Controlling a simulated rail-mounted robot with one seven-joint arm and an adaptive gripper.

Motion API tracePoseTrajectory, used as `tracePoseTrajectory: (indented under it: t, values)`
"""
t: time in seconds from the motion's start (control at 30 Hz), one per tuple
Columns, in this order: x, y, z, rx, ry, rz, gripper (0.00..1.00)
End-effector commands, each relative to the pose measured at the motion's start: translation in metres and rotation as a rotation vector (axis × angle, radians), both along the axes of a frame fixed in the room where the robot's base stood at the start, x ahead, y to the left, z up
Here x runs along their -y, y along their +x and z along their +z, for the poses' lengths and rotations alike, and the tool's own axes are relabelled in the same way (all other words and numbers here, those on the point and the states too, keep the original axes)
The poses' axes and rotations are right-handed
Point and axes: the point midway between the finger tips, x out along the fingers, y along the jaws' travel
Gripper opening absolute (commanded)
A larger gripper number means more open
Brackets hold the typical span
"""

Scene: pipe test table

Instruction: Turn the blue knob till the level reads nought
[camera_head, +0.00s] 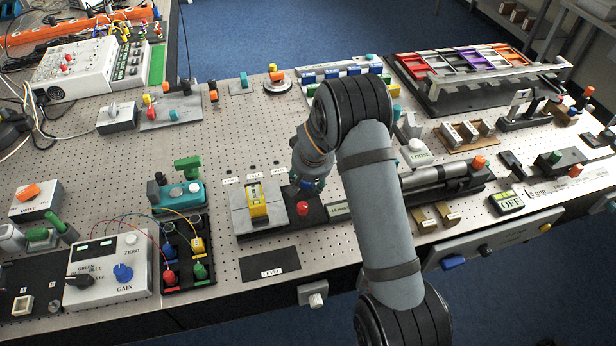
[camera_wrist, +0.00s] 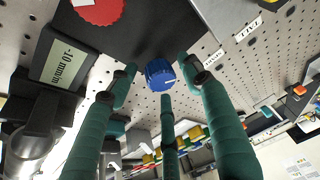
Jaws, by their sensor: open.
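The blue knob (camera_wrist: 160,73) with a pale pointer line sits on a dark plate in the wrist view. My gripper (camera_wrist: 162,82) has its green fingers open and spread around the knob; I cannot tell whether they touch it. The display (camera_wrist: 64,56), left in the wrist view, appears to read -10 mm/m. In the head view my gripper (camera_head: 309,184) is over the right part of the level device, whose yellow vial (camera_head: 258,202) is on a grey block. The display (camera_head: 338,209) is partly behind my arm.
A red knob (camera_head: 303,208) stands close by my gripper; it also shows in the wrist view (camera_wrist: 97,9). Another blue knob (camera_head: 123,272) is on the GAIN box at left. A black LEVEL plate (camera_head: 270,266) lies in front.

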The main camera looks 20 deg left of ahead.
Motion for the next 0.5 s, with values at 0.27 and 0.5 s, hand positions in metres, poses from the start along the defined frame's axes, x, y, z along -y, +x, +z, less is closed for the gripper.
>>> tracePoseTrajectory:
  t: [0.27,0.5]
  values:
    - [-0.0008,-0.0004,0.0001,0.001,0.001,0.001,0.45]
    - [-0.0010,-0.0001,0.0005,0.001,0.001,0.001,0.31]
